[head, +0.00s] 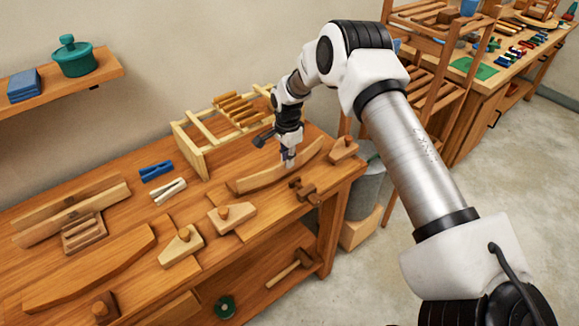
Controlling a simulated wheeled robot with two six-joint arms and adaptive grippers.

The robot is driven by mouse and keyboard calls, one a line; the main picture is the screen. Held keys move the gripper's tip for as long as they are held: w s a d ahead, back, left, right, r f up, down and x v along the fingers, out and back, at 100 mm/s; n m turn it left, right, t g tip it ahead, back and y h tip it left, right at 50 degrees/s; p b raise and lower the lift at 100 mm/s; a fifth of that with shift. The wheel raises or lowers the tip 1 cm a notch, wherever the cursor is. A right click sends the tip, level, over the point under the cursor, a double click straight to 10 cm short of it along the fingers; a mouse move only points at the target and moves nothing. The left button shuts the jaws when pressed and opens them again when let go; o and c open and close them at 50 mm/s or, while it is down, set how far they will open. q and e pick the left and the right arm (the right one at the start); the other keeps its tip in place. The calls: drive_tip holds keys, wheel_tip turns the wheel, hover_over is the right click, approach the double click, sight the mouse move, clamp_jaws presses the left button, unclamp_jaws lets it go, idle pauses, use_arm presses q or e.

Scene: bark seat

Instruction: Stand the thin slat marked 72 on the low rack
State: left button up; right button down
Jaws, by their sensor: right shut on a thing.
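A thin curved wooden slat (258,180) is on the right part of the workbench, below my right gripper in the head view. My right gripper (288,161) points down and is shut on the slat near its middle. No number can be read on the slat at this size. I cannot tell whether it rests on the bench or is just above it. The low rack (196,149), a pale wooden frame, stands behind the slat, toward the wall. Several small wooden slats lie across its top. My left gripper is not in view.
Wooden clamps (231,216) and a wooden block (343,149) are near the slat. Larger curved boards (90,268) are at the left. A tall wooden chair-like frame (440,95) stands right of the bench.

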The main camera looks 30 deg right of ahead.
wheel_tip(320, 180, up, 10)
drive_tip(key=p, duration=0.7)
drive_tip(key=shift+f, duration=0.1)
